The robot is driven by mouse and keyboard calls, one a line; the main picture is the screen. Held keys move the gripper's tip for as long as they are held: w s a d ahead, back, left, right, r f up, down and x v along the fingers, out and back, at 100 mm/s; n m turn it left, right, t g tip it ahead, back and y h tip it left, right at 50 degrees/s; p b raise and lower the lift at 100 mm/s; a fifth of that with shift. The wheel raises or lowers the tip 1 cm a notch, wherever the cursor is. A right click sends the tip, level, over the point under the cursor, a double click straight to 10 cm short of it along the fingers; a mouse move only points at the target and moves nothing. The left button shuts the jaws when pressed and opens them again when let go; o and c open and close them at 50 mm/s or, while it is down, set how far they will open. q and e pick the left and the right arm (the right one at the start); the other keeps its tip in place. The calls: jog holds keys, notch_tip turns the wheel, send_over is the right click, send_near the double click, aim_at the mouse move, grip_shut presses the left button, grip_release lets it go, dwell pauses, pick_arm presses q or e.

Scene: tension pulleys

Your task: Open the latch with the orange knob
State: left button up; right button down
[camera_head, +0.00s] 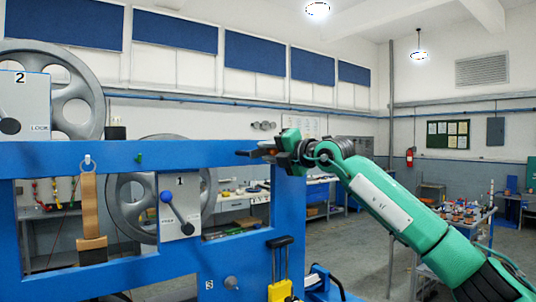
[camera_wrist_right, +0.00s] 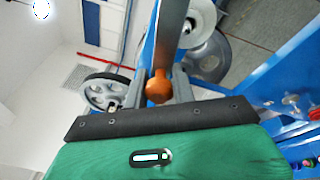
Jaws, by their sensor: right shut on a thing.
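The orange knob (camera_wrist_right: 158,87) shows in the right wrist view, at the end of a grey metal latch lever (camera_wrist_right: 172,35). My right gripper (camera_wrist_right: 158,90) is shut on the knob, one finger on each side of it. In the head view my right gripper (camera_head: 268,150) is at the upper right of the blue frame (camera_head: 215,153), and it hides most of the knob and latch there. How far the latch is turned cannot be made out. My left gripper is out of view.
The blue frame carries grey pulley wheels (camera_head: 75,90), a panel marked 1 (camera_head: 180,208) with a blue-knobbed lever, and a panel marked 2 (camera_head: 25,105). A brown strap (camera_head: 89,205) hangs at left. A yellow-handled tool (camera_head: 280,289) stands below.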

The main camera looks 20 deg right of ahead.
jog(key=shift+w+a+f+n+b, duration=0.15)
jog(key=shift+f+n+b, duration=0.3)
jog(key=shift+n, duration=0.45)
jog(key=shift+a+r+n+g+h+b, duration=0.15)
jog(key=shift+r+n+g+h+b, duration=0.3)
jog(key=shift+n, duration=0.75)
jog(key=shift+s+a+r+n+t+h+b, duration=0.1)
jog(key=shift+s+a+r+n+h+b, duration=0.35)
jog(key=shift+n, duration=1.6)
jog(key=shift+s+a+r+n+t+h+b, duration=0.3)
jog(key=shift+a+r+n+h, duration=0.5)
jog(key=shift+n, duration=1.3)
jog(key=shift+s+a+r+n+g+h+b, duration=0.15)
jog(key=shift+a+r+n+h+b, duration=0.55)
jog(key=shift+n, duration=1.35)
jog(key=shift+d+f, duration=0.1)
jog(key=shift+d, duration=0.1)
jog(key=c, duration=1.3)
grip_release()
jog(key=shift+o, duration=0.7)
jog(key=shift+f, duration=0.1)
